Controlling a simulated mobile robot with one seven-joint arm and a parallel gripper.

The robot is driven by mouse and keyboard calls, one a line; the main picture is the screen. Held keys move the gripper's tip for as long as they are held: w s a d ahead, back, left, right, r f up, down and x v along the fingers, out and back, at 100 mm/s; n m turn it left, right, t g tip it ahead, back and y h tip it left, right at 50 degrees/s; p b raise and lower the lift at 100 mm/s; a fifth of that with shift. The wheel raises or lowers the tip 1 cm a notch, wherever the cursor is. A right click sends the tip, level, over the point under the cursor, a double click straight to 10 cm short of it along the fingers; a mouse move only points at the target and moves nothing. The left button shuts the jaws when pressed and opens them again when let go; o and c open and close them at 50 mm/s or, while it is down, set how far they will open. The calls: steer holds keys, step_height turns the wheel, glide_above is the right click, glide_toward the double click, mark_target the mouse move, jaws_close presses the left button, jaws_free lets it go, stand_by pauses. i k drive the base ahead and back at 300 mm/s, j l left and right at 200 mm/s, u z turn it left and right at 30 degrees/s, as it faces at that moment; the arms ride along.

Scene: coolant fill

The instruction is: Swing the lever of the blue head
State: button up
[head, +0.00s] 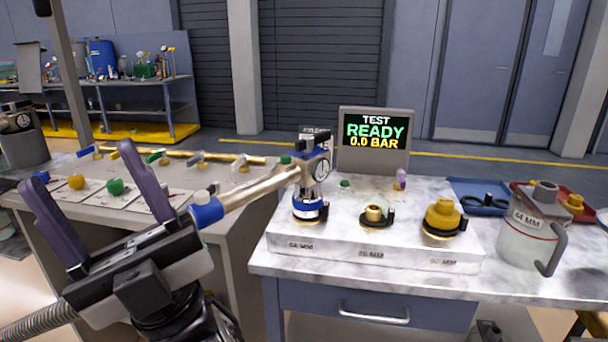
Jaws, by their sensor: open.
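The blue head (308,210) sits on the left spot of the marble block, upright, with a round gauge (322,169) above it.
A brass fitting (373,214) and a yellow head (442,215) stand on the block (370,255). A screen (375,135) behind reads TEST READY 0.0 BAR. A clear jug (525,232) and blue tray (462,191) are right. A left bench holds colored caps (115,187) and valves.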

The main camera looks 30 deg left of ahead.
mark_target(307, 143)
steer(key=i+l+u, duration=0.2)
steer(key=u, duration=0.2)
steer(key=i+l+u, duration=0.15)
steer(key=u, duration=0.25)
steer(key=i+l+u, duration=0.1)
steer(key=l+u, duration=0.3)
